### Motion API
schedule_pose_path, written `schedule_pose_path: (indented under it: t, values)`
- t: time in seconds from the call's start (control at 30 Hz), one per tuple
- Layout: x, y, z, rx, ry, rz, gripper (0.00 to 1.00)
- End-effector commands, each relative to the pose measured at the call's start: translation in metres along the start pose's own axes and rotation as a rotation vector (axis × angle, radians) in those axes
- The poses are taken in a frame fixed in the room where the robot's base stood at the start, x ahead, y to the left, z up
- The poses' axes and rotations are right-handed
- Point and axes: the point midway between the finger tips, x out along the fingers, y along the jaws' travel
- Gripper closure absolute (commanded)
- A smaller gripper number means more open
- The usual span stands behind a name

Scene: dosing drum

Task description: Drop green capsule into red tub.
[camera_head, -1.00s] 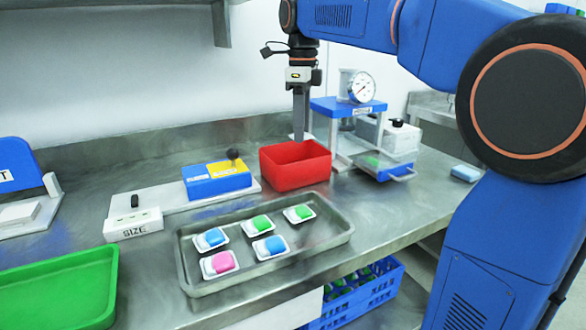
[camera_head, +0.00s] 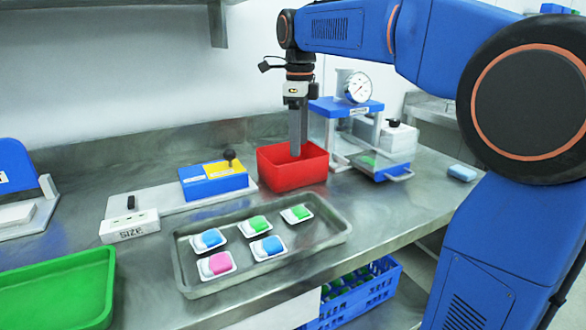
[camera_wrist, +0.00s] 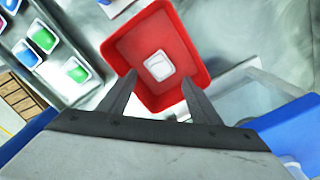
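My gripper (camera_head: 295,154) points straight down over the red tub (camera_head: 293,181), its fingertips at or just below the rim. In the wrist view the fingers (camera_wrist: 158,82) are apart, with the red tub (camera_wrist: 193,52) beneath them. A small white square piece (camera_wrist: 159,66) shows between the fingertips, apart from both fingers, and seems to lie on the tub floor. No green shows on it. Two green capsules in white holders, a left one (camera_head: 259,224) and a right one (camera_head: 297,213), lie on the metal tray (camera_head: 340,236). They also show in the wrist view.
The metal tray also holds two blue capsules and a pink capsule (camera_head: 217,264). A blue and yellow block (camera_head: 214,184) stands left of the tub. A press with a dial gauge (camera_head: 357,87) stands close to its right. A green tray (camera_head: 60,290) lies front left.

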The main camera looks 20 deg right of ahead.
Motion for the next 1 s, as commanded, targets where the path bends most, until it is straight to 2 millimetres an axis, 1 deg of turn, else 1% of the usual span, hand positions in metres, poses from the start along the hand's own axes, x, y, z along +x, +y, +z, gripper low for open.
schedule_pose_path:
  t: [0.17,0.27,0.37,0.8,1.0]
  values:
    - [-0.003,0.0,0.0,0.0,-0.001,-0.001,0.42]
    - [-0.012,-0.001,0.001,0.0,-0.002,-0.002,0.42]
    - [-0.028,-0.001,0.001,0.0,-0.002,-0.003,0.42]
    - [-0.115,-0.001,0.001,0.0,-0.002,-0.003,0.42]
    - [-0.15,-0.001,0.001,0.0,-0.001,-0.001,0.42]
